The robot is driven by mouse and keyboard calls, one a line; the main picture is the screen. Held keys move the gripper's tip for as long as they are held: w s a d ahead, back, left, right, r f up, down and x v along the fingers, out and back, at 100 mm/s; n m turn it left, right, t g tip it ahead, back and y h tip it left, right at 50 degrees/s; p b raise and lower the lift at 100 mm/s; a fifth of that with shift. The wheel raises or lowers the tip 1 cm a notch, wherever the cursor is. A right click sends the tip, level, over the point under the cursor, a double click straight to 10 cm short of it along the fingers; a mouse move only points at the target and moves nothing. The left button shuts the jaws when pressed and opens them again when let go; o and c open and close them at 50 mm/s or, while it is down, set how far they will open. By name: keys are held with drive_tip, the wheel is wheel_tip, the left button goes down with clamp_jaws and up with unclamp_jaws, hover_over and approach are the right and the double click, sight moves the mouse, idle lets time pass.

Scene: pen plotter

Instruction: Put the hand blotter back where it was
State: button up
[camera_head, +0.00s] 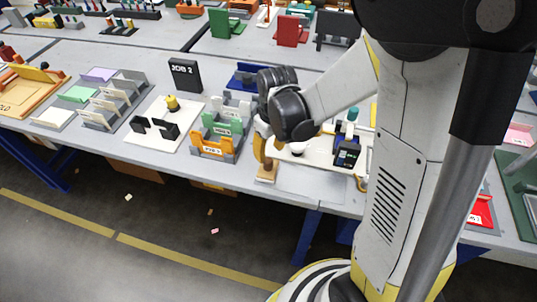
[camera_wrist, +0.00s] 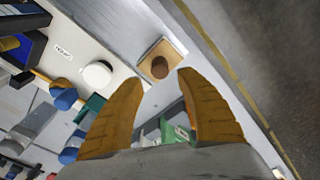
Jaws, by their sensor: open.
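The hand blotter, a pale wooden block with a round brown knob, shows in the wrist view (camera_wrist: 151,51). It stands on the grey table near its front edge, and its lower part shows in the head view (camera_head: 267,178). My gripper (camera_wrist: 160,79) is open, with its two orange-brown fingers apart on either side of the line to the knob. The knob appears just beyond the fingertips; I cannot tell whether they touch it. In the head view my gripper (camera_head: 264,157) points down over the blotter and hides its upper part.
A white board (camera_head: 318,156) with a dark device (camera_head: 347,150) lies just right of my gripper. A grey rack with green and orange holders (camera_head: 222,128) stands close on the left. A white round piece (camera_wrist: 97,75) sits near the blotter. Bare table (camera_head: 312,184) lies in front of the board.

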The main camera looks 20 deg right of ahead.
sight(271, 163)
drive_tip(key=s+r+m+t, duration=0.2)
drive_tip(key=s+r, duration=0.4)
drive_tip(key=r, duration=0.3)
drive_tip(key=s+r+m+t+p, duration=0.1)
drive_tip(key=s+r+t, duration=0.3)
drive_tip(key=r, duration=0.6)
drive_tip(key=shift+s+m+p, duration=0.3)
drive_tip(key=shift+s+m, duration=0.2)
drive_tip(key=shift+s, duration=0.55)
